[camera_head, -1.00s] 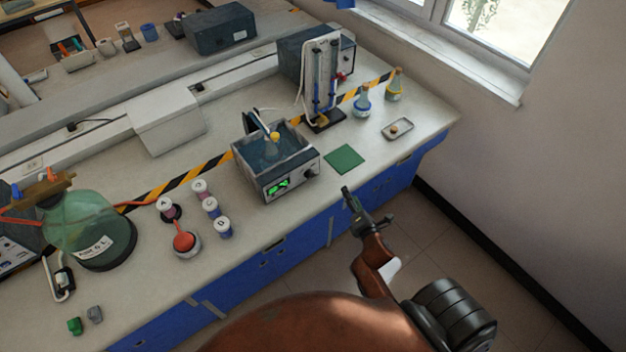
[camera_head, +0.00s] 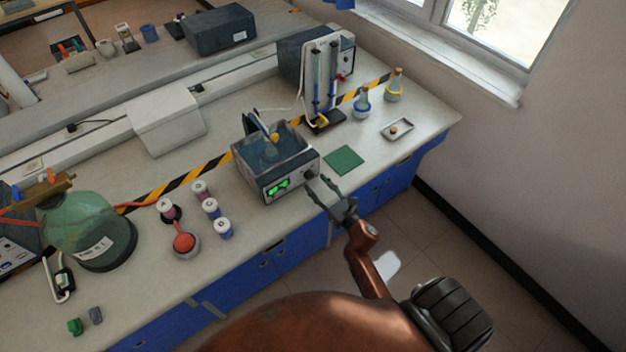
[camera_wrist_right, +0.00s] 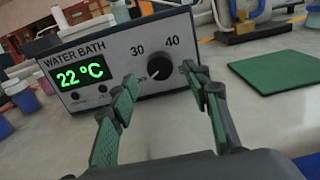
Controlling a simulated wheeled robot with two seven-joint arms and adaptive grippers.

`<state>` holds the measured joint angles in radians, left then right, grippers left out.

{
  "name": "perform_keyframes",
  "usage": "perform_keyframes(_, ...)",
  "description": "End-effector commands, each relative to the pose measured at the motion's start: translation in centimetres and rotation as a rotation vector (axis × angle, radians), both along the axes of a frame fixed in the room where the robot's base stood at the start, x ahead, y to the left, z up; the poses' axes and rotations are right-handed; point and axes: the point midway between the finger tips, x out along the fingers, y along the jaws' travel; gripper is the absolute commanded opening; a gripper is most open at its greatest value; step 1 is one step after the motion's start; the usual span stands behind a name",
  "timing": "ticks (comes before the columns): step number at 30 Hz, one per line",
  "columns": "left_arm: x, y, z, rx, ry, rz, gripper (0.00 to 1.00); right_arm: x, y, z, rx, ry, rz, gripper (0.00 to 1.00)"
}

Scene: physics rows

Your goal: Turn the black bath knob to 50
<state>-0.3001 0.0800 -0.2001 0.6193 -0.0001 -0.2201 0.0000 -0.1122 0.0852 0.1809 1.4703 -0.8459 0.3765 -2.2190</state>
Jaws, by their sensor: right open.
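The water bath (camera_head: 276,168) stands on the bench with its front panel facing me. In the right wrist view its green display (camera_wrist_right: 83,76) reads 22 °C. The black bath knob (camera_wrist_right: 159,68) sits right of the display, with the marks 30 and 40 above it; the other marks are partly hidden or too small to read. My right gripper (camera_head: 322,187) is open in front of the panel. In the wrist view its two fingers (camera_wrist_right: 160,85) stand on either side of the knob, apart from it as far as I can tell. My left gripper is not in view.
A green mat (camera_head: 344,159) lies right of the bath. Several labelled jars (camera_head: 211,207) and a large green bottle (camera_head: 90,230) stand to the left. A small tray (camera_head: 397,130) is at the right.

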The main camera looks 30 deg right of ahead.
Motion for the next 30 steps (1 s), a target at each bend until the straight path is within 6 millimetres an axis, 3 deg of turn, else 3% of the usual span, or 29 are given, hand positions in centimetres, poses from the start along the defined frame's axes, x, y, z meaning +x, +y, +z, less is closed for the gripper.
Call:
perform_keyframes(6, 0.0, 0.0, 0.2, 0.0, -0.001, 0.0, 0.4, 2.6, 0.2, 0.0, 0.001, 0.0, 0.0, 0.44)
perform_keyframes(17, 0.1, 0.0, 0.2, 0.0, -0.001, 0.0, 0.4, 3.2, 0.2, 0.0, 0.002, 0.001, -0.001, 0.44)
perform_keyframes(30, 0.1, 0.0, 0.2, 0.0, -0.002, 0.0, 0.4, 3.1, 0.2, 0.0, 0.003, 0.001, -0.001, 0.14)
